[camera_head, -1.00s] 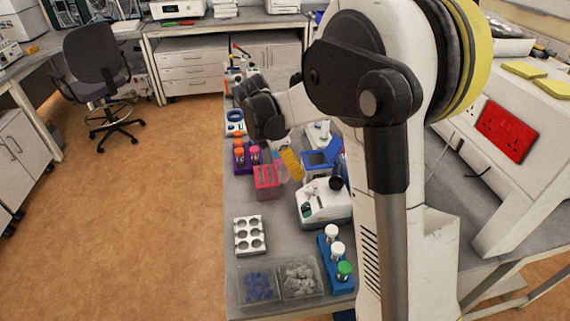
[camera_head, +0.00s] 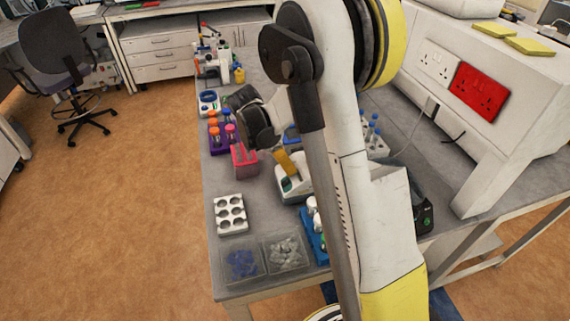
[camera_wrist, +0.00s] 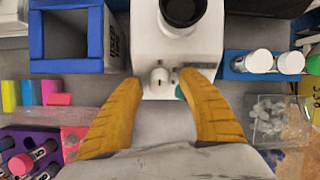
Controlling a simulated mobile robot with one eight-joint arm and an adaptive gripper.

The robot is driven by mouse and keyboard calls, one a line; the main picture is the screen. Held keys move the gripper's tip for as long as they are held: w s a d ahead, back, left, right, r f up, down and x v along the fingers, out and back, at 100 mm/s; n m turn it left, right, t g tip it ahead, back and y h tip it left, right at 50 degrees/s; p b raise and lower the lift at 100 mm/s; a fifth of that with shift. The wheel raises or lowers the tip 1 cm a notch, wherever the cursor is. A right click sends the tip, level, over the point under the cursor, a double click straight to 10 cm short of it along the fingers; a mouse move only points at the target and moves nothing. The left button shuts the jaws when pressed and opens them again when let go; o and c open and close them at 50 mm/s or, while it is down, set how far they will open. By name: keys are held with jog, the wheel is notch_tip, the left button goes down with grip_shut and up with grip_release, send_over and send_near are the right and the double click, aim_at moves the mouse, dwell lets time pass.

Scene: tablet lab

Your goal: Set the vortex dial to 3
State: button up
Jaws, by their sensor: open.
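The vortex mixer (camera_head: 292,184) is a white device on the bench, partly hidden behind my arm in the head view. In the wrist view the mixer (camera_wrist: 200,45) is at top centre, with its black cup (camera_wrist: 183,10) cut by the top edge. A small pale knob, apparently the dial (camera_wrist: 160,76), is on its front face beside a green mark. Its setting is too small to read. My gripper (camera_wrist: 158,80) is open, its yellow fingers on either side of the dial in the picture. I cannot tell whether they touch it. A yellow finger also shows in the head view.
A blue-walled box (camera_wrist: 70,68) is left of the mixer, and a blue rack with white-capped tubes (camera_wrist: 262,63) is right. A pink rack (camera_head: 243,160), a white six-hole holder (camera_head: 231,214) and clear trays (camera_head: 262,258) stand nearby. Bench between holder and mixer is clear.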

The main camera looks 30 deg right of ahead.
grip_shut()
